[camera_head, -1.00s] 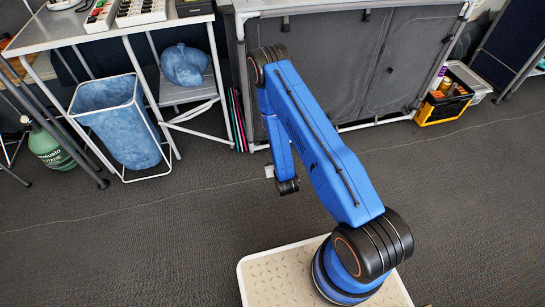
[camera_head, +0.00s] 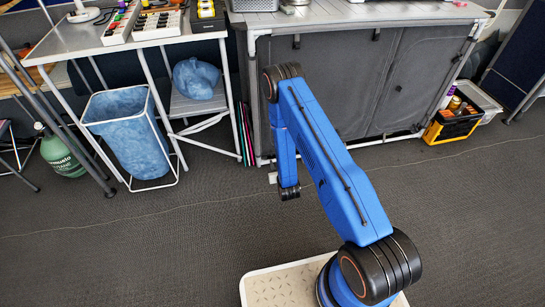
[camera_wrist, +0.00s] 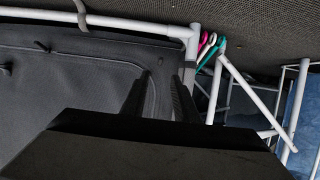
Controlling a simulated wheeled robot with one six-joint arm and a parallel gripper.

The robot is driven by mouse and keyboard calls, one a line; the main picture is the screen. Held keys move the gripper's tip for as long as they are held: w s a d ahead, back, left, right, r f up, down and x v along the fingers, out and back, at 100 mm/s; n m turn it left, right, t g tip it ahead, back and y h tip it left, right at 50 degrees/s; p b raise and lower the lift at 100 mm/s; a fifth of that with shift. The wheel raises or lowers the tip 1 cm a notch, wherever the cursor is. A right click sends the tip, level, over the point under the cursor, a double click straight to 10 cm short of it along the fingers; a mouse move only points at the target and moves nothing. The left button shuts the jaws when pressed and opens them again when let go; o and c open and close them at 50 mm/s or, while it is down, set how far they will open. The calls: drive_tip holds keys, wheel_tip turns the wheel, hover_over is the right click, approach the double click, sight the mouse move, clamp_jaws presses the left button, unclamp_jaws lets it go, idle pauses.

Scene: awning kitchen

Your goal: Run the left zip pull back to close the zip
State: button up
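A grey fabric cabinet (camera_head: 340,85) with a pale frame stands ahead in the head view. Two small dark tabs, which look like zip pulls, hang near its top edge: a left pull (camera_head: 296,41) and a right pull (camera_head: 376,34). In the wrist view, a thin curved seam (camera_wrist: 100,51) runs over the dark grey front panel (camera_wrist: 60,95). My gripper (camera_wrist: 161,78) faces this panel near its edge, fingers apart with nothing seen between them. No pull is clear between the fingers. My arm hides the gripper in the head view.
A table (camera_head: 85,39) with items on it stands at the left, a blue bin (camera_head: 125,135) below it. A yellow-black toolbox (camera_head: 452,122) stands right of the cabinet. Floor in front is clear.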

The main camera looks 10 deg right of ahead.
drive_tip(key=x, duration=1)
drive_tip(key=shift+w+f, duration=0.1)
clamp_jaws()
idle(1.2)
